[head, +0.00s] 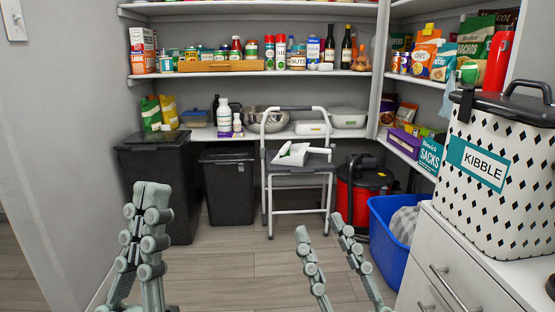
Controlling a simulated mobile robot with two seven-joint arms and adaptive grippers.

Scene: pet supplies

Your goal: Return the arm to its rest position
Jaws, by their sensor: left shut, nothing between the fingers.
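My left gripper (151,192) rises from the bottom left, grey and jointed. Its fingers are together and nothing is held between them. It shows in front of the large black bin. My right gripper (318,228) comes up from the bottom, right of centre. Its two fingers stand apart with bare floor showing between them, and it is empty. The lower parts of both grippers are cut off by the bottom edge.
A white kibble bin (500,205) stands on a white drawer cabinet (445,270) at right. A blue tub (385,255) is beside it. A step stool (297,222), red vacuum (362,190) and black bins (227,185) stand behind. The middle floor (230,265) is clear.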

